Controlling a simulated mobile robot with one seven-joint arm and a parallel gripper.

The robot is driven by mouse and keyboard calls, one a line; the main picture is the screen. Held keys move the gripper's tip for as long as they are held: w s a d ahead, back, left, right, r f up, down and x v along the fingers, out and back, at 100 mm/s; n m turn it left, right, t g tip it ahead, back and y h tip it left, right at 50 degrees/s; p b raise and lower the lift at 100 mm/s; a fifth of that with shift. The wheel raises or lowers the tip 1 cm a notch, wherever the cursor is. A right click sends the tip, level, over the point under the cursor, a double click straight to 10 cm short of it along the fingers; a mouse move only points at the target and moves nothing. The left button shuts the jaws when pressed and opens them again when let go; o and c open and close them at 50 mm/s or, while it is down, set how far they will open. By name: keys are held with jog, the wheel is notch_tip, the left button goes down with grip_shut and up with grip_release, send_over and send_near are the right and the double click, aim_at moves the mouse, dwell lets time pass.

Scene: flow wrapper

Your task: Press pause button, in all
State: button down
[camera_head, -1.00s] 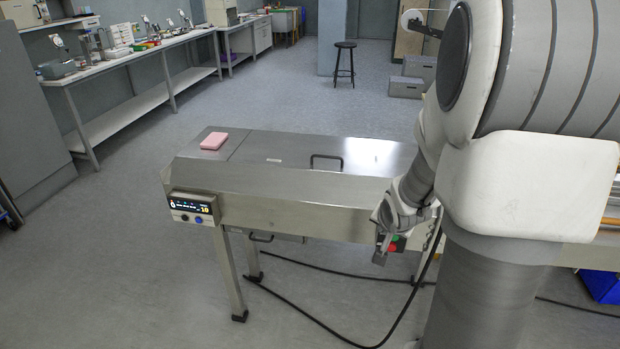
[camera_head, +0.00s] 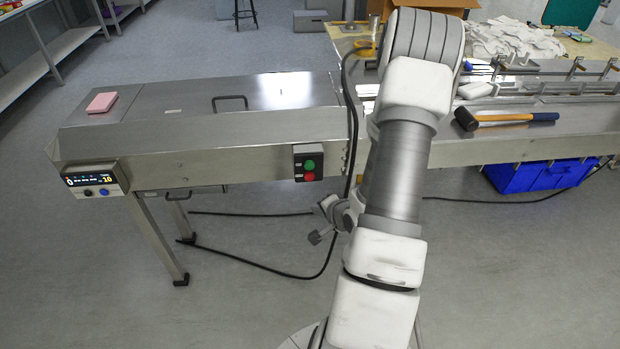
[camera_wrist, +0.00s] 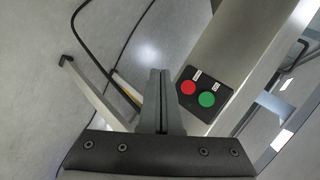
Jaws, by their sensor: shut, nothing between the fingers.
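A dark button box (camera_head: 308,163) with a green button (camera_head: 309,165) above a red button (camera_head: 309,176) sits on the front of the steel machine. In the wrist view the red button (camera_wrist: 188,87) and the green button (camera_wrist: 206,99) lie right of my fingers, with labels too small to read. My gripper (camera_head: 315,238) is shut and empty, below and slightly right of the box in the head view, apart from it. Its fingers (camera_wrist: 160,75) are together in the wrist view. A display panel (camera_head: 90,180) with small knobs or buttons is at the machine's left end.
A pink block (camera_head: 102,102) lies on the machine top. A mallet (camera_head: 505,119) lies on the right section, with a blue crate (camera_head: 540,175) below. A black cable (camera_head: 265,269) runs along the floor and up the machine. The floor in front is clear at left.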

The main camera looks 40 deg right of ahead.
jog(key=shift+w+d, duration=0.1)
jog(key=w+d, duration=0.4)
jog(key=w, duration=0.3)
jog(key=shift+w+d+p, duration=0.15)
jog(key=shift+d+p, duration=0.05)
jog(key=shift+p, duration=0.2)
dwell(2.0)
jog(key=shift+w+d, duration=0.25)
jog(key=shift+w, duration=0.1)
jog(key=shift+w+d+p, duration=0.2)
jog(key=shift+w+p, duration=0.1)
jog(key=shift+w, duration=0.1)
dwell(0.9)
jog(key=shift+s, duration=0.15)
jog(key=shift+s+a, duration=0.4)
jog(key=shift+s, duration=0.2)
jog(key=shift+s+a, duration=0.45)
jog(key=shift+s, duration=0.25)
jog(key=shift+s+a, duration=0.45)
jog(key=shift+s, duration=0.3)
jog(key=shift+s+a, duration=0.45)
jog(key=shift+s, duration=0.25)
